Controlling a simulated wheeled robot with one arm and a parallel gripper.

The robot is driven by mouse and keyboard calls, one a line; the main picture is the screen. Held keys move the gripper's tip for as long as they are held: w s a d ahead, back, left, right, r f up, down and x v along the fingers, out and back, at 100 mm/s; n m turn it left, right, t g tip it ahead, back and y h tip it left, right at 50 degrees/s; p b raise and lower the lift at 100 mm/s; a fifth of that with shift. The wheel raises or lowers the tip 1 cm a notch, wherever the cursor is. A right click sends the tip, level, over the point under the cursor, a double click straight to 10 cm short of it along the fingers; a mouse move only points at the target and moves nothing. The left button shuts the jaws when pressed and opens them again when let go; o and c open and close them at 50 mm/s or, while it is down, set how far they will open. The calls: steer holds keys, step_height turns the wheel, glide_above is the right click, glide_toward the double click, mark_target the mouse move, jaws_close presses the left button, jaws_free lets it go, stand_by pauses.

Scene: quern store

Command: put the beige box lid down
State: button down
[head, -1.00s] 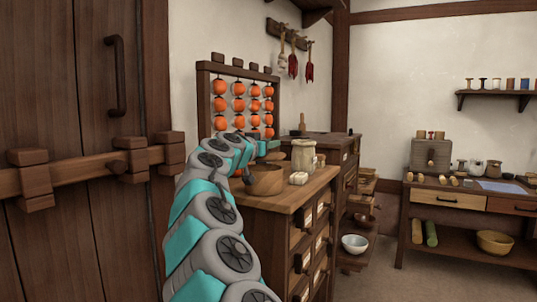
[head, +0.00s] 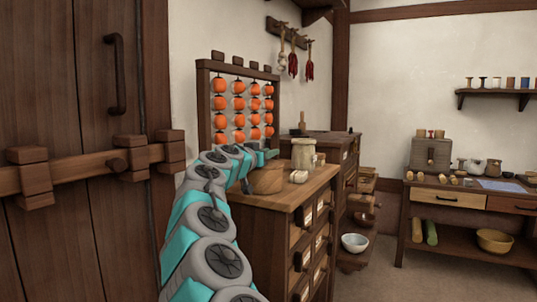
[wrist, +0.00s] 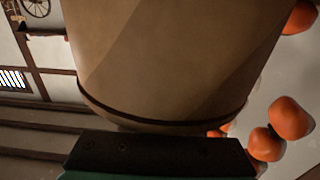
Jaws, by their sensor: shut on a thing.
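The beige box lid (wrist: 170,60) fills the top and middle of the wrist view, very close to the camera. It is a smooth beige-brown thing with a dark band along its lower edge. My gripper (wrist: 160,150) shows as a dark bar against that edge and is shut on the lid. In the head view my gripper (head: 266,156) is above the wooden cabinet, in front of the rack of orange fruit. I cannot make out the lid in the head view.
The wooden cabinet (head: 274,202) bears a wooden bowl (head: 267,182) under my arm, a beige jar (head: 303,153) and small white blocks (head: 298,176). The rack of orange fruit (head: 203,105) stands behind. A white bowl (head: 354,243) sits low at the right.

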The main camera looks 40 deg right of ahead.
steer(key=shift+f, duration=0.2)
steer(key=c, duration=0.7)
jaws_free()
steer(key=shift+r, duration=0.1)
steer(key=shift+r+p, duration=0.25)
steer(key=shift+p, duration=0.55)
